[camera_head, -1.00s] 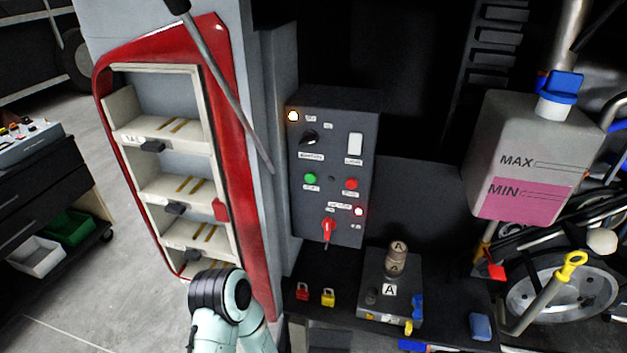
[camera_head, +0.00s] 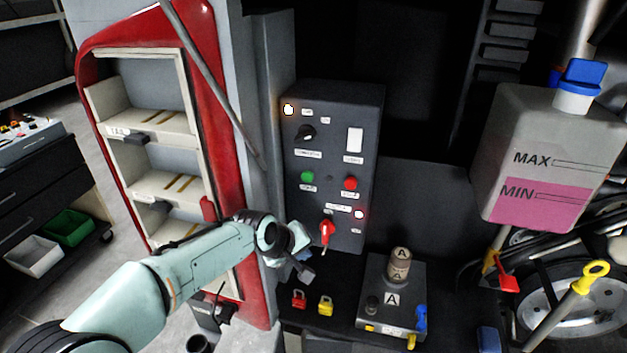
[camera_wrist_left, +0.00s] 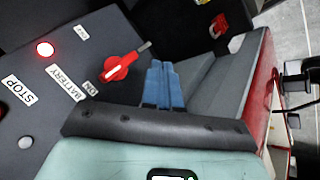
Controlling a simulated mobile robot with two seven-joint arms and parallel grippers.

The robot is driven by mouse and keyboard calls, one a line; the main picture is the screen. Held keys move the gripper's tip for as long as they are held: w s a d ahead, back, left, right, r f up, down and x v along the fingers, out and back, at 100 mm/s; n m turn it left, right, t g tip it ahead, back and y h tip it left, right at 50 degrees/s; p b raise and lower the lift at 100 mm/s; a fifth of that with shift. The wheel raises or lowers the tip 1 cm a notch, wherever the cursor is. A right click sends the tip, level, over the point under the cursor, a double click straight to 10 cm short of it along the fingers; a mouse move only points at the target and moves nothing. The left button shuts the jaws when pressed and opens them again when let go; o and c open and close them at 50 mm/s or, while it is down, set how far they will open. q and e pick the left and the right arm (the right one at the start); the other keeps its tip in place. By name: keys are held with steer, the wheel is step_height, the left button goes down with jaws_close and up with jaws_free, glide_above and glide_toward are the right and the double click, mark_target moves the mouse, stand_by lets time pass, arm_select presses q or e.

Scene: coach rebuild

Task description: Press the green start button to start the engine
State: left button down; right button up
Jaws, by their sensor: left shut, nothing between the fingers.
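The green start button (camera_head: 307,176) sits on the left side of the dark control panel (camera_head: 338,105), left of the red stop button (camera_head: 350,183). My left gripper (camera_head: 305,272) is low in front of the panel's bottom left corner, below the green button and apart from it. Its blue fingers (camera_wrist_left: 163,72) are closed together and empty in the left wrist view. That view shows the red battery switch (camera_wrist_left: 118,67) and the STOP label (camera_wrist_left: 22,94); the green button is not in it. My right gripper is not in view.
A red rotary switch (camera_head: 326,231) and lit lamps are on the panel. A red padlock (camera_head: 299,299) and a yellow padlock (camera_head: 326,304) stand on the ledge below. A red-framed shelf (camera_head: 232,120) is at the left, and a grey box (camera_head: 374,318) is at the lower right.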

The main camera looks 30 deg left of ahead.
mark_target(307, 177)
arm_select(q)
steer(key=s+r+n+t+y, duration=0.1)
steer(key=s+r, duration=0.2)
steer(key=r, duration=1.1)
steer(key=shift+s+a+n+t+b, duration=0.3)
steer(key=shift+s+a+n+b, duration=0.05)
steer(key=shift+n+b, duration=0.1)
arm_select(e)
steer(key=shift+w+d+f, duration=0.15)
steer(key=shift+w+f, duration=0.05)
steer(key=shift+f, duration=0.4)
arm_select(q)
steer(key=shift+r, duration=0.1)
